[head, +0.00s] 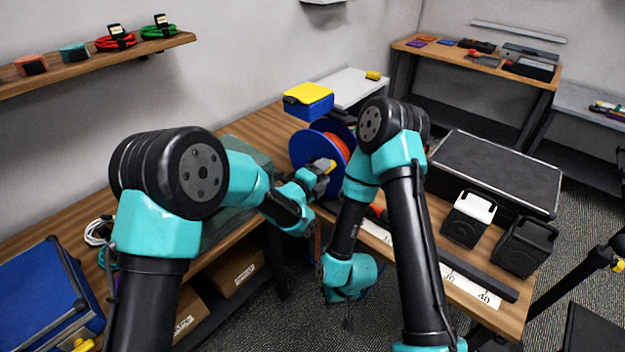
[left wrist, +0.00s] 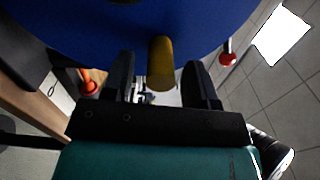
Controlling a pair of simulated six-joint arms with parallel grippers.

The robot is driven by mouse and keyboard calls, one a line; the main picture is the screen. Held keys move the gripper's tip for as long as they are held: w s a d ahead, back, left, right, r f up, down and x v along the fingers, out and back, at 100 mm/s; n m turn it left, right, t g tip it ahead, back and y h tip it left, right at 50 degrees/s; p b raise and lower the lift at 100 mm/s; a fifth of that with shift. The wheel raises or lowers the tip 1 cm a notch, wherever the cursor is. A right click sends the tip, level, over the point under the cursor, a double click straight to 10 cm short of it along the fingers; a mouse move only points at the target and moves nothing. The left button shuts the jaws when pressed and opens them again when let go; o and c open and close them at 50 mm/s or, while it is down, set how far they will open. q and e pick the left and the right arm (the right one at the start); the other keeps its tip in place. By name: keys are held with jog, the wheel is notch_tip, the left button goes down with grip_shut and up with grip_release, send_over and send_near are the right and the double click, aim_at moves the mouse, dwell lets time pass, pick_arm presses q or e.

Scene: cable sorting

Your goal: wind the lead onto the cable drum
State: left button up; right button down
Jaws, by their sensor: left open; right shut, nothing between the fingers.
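The cable drum (head: 303,150) stands at the table's far side in the head view, with blue flanges and orange lead (head: 341,143) wound between them. In the left wrist view its blue flange (left wrist: 70,22) fills the top. A yellow crank handle (left wrist: 160,64) sticks out from it. My left gripper (head: 325,170) is at the drum's near face. Its open fingers (left wrist: 163,78) stand on either side of the handle, with gaps visible. My right gripper (head: 347,316) points down over the floor before the table edge, shut and empty. The lead's free end is not clear.
A blue box with a yellow lid (head: 308,98) stands behind the drum. A white measuring strip (head: 470,284) lies along the front edge. My arms hide much of the table.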

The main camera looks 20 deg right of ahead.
pick_arm(q)
jog(key=v, duration=1.7)
jog(key=shift+s, duration=0.15)
jog(key=shift+a, duration=0.15)
pick_arm(e)
jog(key=c, duration=1.8)
grip_release()
